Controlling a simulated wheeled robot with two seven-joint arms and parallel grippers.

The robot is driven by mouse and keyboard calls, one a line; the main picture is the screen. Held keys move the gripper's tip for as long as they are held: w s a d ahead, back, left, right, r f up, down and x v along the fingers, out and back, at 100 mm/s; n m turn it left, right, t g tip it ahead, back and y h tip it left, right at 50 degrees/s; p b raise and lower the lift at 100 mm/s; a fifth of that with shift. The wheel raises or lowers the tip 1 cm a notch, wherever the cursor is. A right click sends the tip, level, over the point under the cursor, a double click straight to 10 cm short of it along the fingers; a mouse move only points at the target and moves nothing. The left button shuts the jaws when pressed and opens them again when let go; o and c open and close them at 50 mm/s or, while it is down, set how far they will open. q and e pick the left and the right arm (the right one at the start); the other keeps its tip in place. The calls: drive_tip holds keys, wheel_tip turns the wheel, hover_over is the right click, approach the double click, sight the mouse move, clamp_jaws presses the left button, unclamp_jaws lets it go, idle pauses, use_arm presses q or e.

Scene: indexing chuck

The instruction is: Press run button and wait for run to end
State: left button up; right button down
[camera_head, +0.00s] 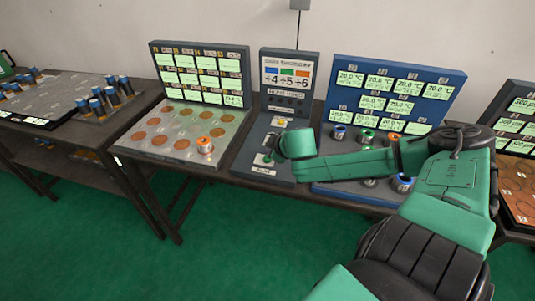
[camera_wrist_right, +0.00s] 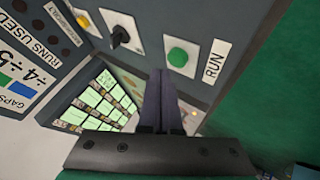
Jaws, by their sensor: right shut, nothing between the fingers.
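The run button is a round green button on a white plate beside a RUN label, clear in the right wrist view (camera_wrist_right: 178,57). It sits on the front part of the grey control panel (camera_head: 289,88), and in the head view a small green spot (camera_head: 267,159) shows there beside my right gripper (camera_head: 271,152). In the right wrist view my shut, empty fingers (camera_wrist_right: 161,73) point at the panel close to the button's edge. I cannot tell whether they touch it. My left gripper is in neither view.
A black knob (camera_wrist_right: 120,36) and a yellow button (camera_wrist_right: 83,20) lie near the run button. A board with round copper pads (camera_head: 160,141) stands left, with an orange-topped spool (camera_head: 205,146) on it. A blue panel (camera_head: 345,69) with several coloured cylinders stands right, partly behind my arm.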

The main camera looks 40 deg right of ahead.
sight(270, 160)
idle(0.5)
drive_tip(key=shift+f+b, duration=0.3)
drive_tip(key=shift+f, duration=0.15)
drive_tip(key=shift+f+b, duration=0.45)
drive_tip(key=shift+f, duration=0.05)
idle(0.4)
drive_tip(key=shift+r, duration=0.15)
drive_tip(key=shift+r+p, duration=0.85)
drive_tip(key=shift+p, duration=0.35)
wheel_tip(270, 160, up, 6)
drive_tip(key=p, duration=0.6)
drive_tip(key=shift+p, duration=0.3)
